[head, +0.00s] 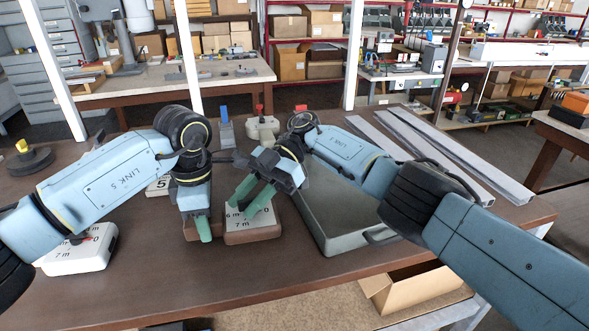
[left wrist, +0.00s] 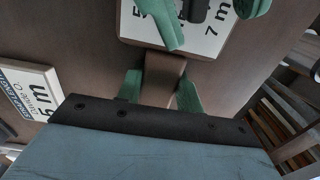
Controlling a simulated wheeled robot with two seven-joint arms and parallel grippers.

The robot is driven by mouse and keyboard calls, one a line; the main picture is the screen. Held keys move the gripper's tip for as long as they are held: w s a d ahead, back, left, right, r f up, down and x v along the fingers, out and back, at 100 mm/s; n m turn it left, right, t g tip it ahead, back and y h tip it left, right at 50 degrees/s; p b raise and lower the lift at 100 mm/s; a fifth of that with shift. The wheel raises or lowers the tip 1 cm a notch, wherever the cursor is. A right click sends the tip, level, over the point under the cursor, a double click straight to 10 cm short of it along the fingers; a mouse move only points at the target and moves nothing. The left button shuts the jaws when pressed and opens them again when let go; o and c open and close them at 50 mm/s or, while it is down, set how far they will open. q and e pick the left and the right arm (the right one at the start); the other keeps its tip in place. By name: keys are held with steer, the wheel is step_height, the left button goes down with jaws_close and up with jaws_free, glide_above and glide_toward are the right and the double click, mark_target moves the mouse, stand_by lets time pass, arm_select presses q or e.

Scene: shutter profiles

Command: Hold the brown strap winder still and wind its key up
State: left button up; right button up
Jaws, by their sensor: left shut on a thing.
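The brown strap winder (head: 253,237) stands on the table, its white labelled face up; it also shows in the left wrist view (left wrist: 163,72). My left gripper (head: 203,229) is shut on the brown block at the winder's left side; its green fingers (left wrist: 161,92) lie on both sides of that block. My right gripper (head: 254,203) is over the winder's labelled face, its green fingers spread apart; they also show in the left wrist view (left wrist: 205,25). A dark piece shows between them there; I cannot tell whether it is the key.
A white winder with a red key (head: 88,252) stands at the left. A grey-green case (head: 335,235) lies close on the right, with long metal profiles (head: 440,150) beyond. Bare table lies in front.

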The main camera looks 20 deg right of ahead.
steer(key=shift+f+m+t, duration=0.1)
steer(key=shift+m+t, duration=0.3)
steer(key=shift+t+y, duration=0.3)
steer(key=shift+s+m+t+y, duration=0.1)
steer(key=shift+m+t+y, duration=0.7)
steer(key=shift+m+t, duration=1.7)
steer(key=d+r+n+t, duration=0.3)
steer(key=d+t, duration=0.1)
steer(key=d, duration=0.5)
steer(key=w+d+r+n+t+y, duration=0.1)
steer(key=d+r+n+t, duration=0.2)
steer(key=d, duration=0.6)
steer(key=d+r+n+t+y, duration=0.1)
steer(key=d+r+n+t, duration=0.3)
steer(key=d+t, duration=0.3)
steer(key=d+r, duration=0.1)
steer(key=d, duration=0.2)
steer(key=shift+w, duration=0.15)
steer(key=shift+y, duration=0.3)
